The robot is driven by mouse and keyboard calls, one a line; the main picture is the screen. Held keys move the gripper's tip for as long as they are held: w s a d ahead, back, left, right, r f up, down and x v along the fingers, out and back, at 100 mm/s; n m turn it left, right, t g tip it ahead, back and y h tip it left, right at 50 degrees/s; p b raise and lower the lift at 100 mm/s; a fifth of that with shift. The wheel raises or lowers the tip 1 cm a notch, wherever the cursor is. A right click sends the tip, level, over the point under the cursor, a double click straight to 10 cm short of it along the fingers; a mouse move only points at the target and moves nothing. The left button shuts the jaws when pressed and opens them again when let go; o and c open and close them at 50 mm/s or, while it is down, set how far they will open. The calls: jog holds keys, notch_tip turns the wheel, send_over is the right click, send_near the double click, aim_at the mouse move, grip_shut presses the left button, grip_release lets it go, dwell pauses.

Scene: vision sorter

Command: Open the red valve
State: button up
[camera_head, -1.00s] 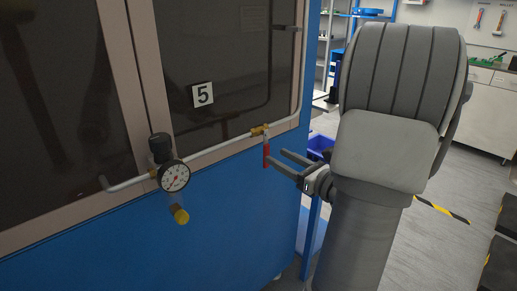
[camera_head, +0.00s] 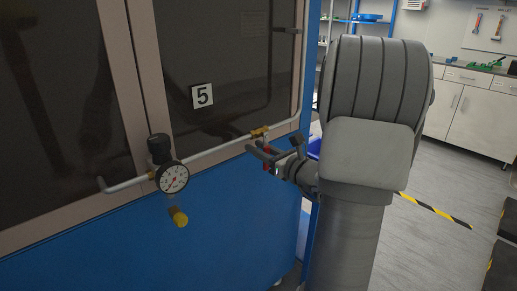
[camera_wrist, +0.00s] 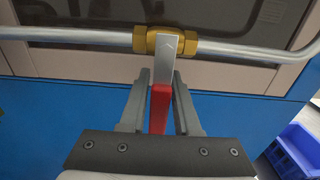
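The red valve handle (camera_wrist: 160,108) hangs down from a brass valve body (camera_wrist: 166,42) on the grey pipe, seen in the wrist view. Its upper part is a bare metal lever and its lower part is red. In the head view the brass valve (camera_head: 260,131) sits on the pipe, with the red handle (camera_head: 266,157) mostly hidden by my gripper. My gripper (camera_wrist: 160,82) is open, with one finger on each side of the handle. A narrow gap shows between the handle and each finger in the wrist view.
The blue cabinet (camera_head: 235,220) with dark windows is behind the pipe. A blue bin (camera_wrist: 300,150) is at the lower right of the wrist view.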

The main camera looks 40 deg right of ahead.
grip_shut()
dwell(1.1)
